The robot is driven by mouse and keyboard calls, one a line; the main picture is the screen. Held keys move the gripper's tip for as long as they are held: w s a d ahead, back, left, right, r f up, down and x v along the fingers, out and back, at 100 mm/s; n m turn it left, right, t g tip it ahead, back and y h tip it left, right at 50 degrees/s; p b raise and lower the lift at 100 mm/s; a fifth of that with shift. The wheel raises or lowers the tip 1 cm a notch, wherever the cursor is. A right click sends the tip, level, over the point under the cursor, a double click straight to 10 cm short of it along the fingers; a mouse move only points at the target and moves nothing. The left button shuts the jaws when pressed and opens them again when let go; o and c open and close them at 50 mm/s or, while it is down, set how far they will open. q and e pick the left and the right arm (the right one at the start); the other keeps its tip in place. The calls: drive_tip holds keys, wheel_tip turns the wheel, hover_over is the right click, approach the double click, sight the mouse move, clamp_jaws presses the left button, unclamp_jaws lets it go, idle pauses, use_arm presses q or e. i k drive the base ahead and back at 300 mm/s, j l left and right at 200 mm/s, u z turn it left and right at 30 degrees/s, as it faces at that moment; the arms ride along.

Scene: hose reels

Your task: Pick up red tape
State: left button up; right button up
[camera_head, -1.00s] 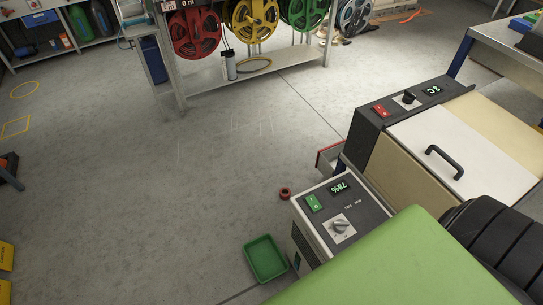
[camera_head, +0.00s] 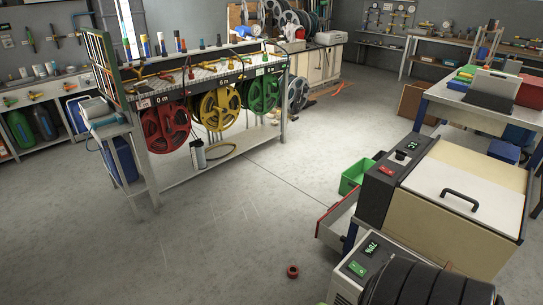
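A small red tape roll (camera_head: 292,271) lies flat on the grey concrete floor at the bottom centre of the head view. It is just left of the white and dark box with the 78% display (camera_head: 358,268). Nothing touches it.
A bench (camera_head: 225,72) with red, yellow and green hose reels stands at the back left. A cream machine with a white lid (camera_head: 465,180) stands at the right, with an open drawer (camera_head: 338,222) beside it. A green crate (camera_head: 355,177) sits behind. The left floor is clear.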

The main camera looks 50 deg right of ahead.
sight(292, 268)
drive_tip(key=i+z, duration=0.25)
drive_tip(key=i, duration=0.2)
drive_tip(key=i+j+z, duration=0.2)
drive_tip(key=i, duration=0.2)
drive_tip(key=i+j+z, duration=0.25)
drive_tip(key=i, duration=0.2)
drive_tip(key=i+j+z, duration=0.2)
drive_tip(key=i, duration=0.2)
